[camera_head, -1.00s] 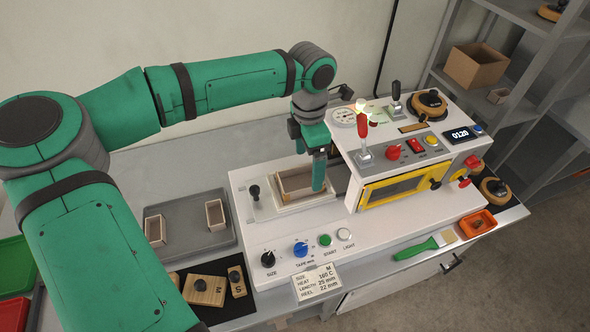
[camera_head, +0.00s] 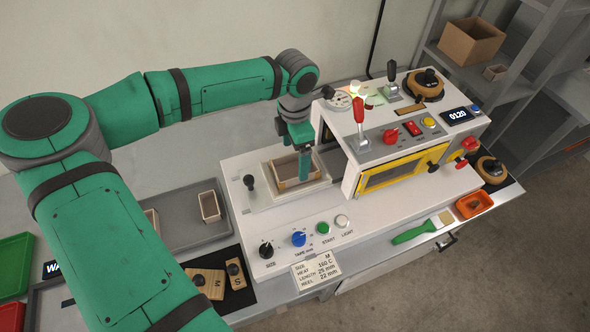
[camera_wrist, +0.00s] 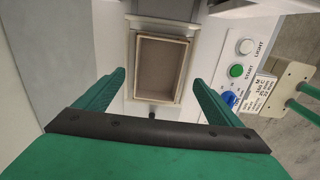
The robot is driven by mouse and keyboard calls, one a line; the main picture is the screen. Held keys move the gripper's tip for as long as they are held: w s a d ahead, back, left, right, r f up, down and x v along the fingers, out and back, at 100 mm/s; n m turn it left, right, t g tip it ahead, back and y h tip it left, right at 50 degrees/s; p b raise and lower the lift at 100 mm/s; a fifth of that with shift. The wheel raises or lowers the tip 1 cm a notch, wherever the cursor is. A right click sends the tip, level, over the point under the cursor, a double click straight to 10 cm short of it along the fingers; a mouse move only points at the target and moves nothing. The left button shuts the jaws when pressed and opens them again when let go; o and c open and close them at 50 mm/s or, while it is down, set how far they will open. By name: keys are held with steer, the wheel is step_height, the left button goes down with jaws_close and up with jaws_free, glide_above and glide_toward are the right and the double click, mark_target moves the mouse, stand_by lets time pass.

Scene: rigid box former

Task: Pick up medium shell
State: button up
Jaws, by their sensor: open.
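The medium shell (camera_head: 283,172) is an open tan box with thin walls, resting in the white frame on the machine's left bed. It also shows in the wrist view (camera_wrist: 160,68), upright and empty, with its inside facing the camera. My gripper (camera_head: 304,165) is at the shell's right side in the head view, fingers pointing down. In the wrist view my gripper (camera_wrist: 158,85) is open, with one green finger left and one right of the shell's lower part. I cannot tell whether either finger touches it.
A grey tray (camera_head: 185,235) with smaller shells stands left of the machine. Wooden size blocks (camera_head: 207,282) lie on a black mat in front. The press housing (camera_head: 400,150) with levers and a yellow-framed window rises close right of my gripper. A green-handled brush (camera_head: 412,233) lies at the front right.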

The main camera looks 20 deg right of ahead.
mark_target(295, 172)
step_height(295, 172, down, 4)
steer(key=shift+w+r, duration=0.15)
steer(key=shift+r, duration=0.05)
steer(key=shift+c, duration=0.7)
steer(key=c, duration=1)
steer(key=shift+r, duration=0.1)
